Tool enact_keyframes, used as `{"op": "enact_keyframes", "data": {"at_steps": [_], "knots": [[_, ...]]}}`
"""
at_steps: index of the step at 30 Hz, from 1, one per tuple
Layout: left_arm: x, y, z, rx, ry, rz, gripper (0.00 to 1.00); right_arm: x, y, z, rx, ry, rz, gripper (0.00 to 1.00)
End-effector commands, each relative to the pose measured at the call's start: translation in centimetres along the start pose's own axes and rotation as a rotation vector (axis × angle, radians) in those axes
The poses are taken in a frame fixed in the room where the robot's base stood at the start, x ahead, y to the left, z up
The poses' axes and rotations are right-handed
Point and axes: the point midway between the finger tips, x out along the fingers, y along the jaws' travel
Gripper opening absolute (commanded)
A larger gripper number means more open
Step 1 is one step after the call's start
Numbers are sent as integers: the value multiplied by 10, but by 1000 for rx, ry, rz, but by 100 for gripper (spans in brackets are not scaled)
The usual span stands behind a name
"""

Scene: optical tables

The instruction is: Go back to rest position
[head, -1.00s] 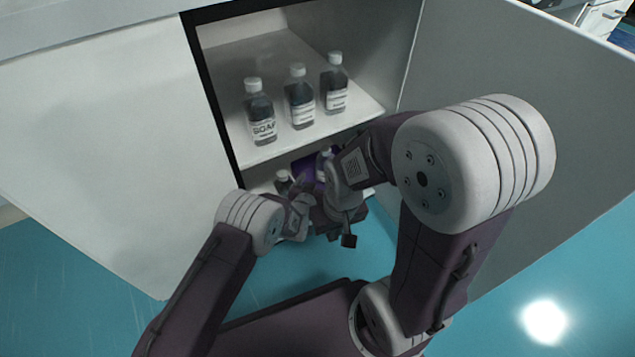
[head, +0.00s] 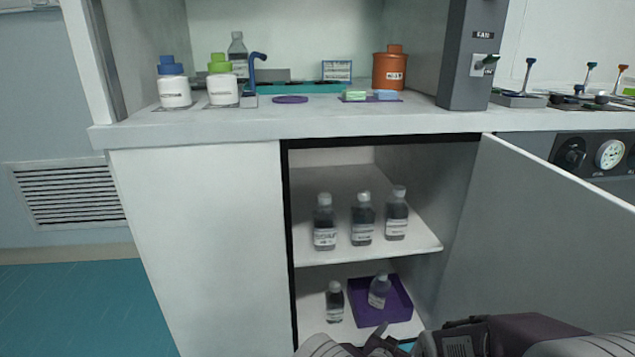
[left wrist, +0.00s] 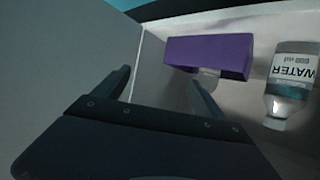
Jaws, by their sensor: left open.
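My left gripper (head: 380,344) shows at the bottom edge of the head view, below the cabinet's lower shelf and partly cut off. In the left wrist view its two fingers (left wrist: 150,82) are apart with nothing between them. A purple tray (head: 402,304) with a tilted bottle (head: 379,292) in it is on the lower shelf. The tray also shows in the left wrist view (left wrist: 208,50), beyond the fingers. A bottle labelled WATER (left wrist: 290,80) is right of it there. My right gripper cannot be made out; only parts of my arms show at the bottom right.
The cabinet door (head: 540,250) stands open on the right. Three bottles (head: 362,220) stand on the upper shelf (head: 400,252), and one bottle (head: 335,302) stands left of the tray. The countertop (head: 200,128) above holds several containers. Free floor (head: 80,310) is at the left.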

Motion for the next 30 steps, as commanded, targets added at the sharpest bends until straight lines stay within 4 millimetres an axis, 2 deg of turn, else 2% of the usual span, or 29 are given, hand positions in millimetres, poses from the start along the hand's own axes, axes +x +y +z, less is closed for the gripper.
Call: {"op": "enact_keyframes", "data": {"at_steps": [2,8,11,14,17,20,23,25,27,30], "knots": [[-7,-13,-15,-10,-21,-15,81,-10,0,-1,0,-1,0,0],[-30,-48,-37,-39,-115,-57,81,-27,-1,-3,0,0,0,0],[-48,-71,-52,-60,-172,-84,81,-39,-1,-4,0,0,0,0],[-74,-97,-68,-87,-239,-116,81,-53,-1,-6,0,0,0,0],[-108,-125,-83,-121,-319,-151,81,-69,-1,-7,0,0,0,0],[-155,-154,-100,-168,-415,-193,81,-89,-2,-9,0,0,0,0],[-223,-184,-117,-234,-534,-245,81,-115,-2,-12,0,0,0,0],[-282,-200,-127,-291,-629,-283,81,-135,-3,-14,0,0,0,0],[-340,-208,-130,-351,-723,-317,81,-151,-3,-16,0,0,0,0],[-414,-208,-132,-432,-840,-356,81,-171,-3,-18,0,0,0,0]]}}
